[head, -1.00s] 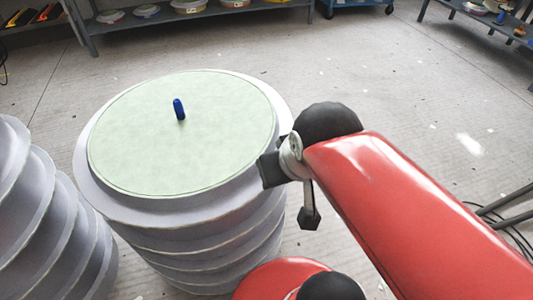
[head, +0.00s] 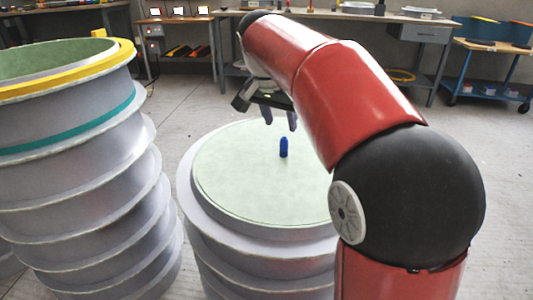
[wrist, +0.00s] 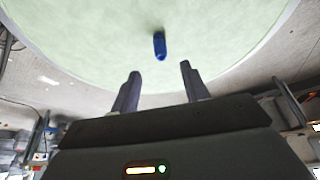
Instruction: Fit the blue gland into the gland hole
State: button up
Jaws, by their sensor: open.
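The blue gland (head: 284,147) stands upright on the pale green round top (head: 235,170) of the ribbed grey mould stack. In the wrist view the blue gland (wrist: 159,45) shows beyond the fingertips, roughly between their lines. My gripper (head: 280,122) is open and empty, above the green top and behind the gland in the head view. Its two fingers are apart in the wrist view (wrist: 158,70) and do not touch the gland. I cannot make out a gland hole in any view.
A taller ribbed mould stack (head: 75,165) with a yellow rim (head: 75,80) stands close on the left. A workbench (head: 335,16) runs along the back, and a blue trolley (head: 490,75) stands at the back right. Floor between is mostly clear.

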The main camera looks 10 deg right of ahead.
aim_at(284, 138)
jog(key=b+x, duration=0.1)
jog(key=x, duration=0.6)
jog(key=shift+w+d+f, duration=0.1)
jog(key=shift+w+f, duration=0.15)
jog(key=shift+f, duration=0.05)
grip_shut()
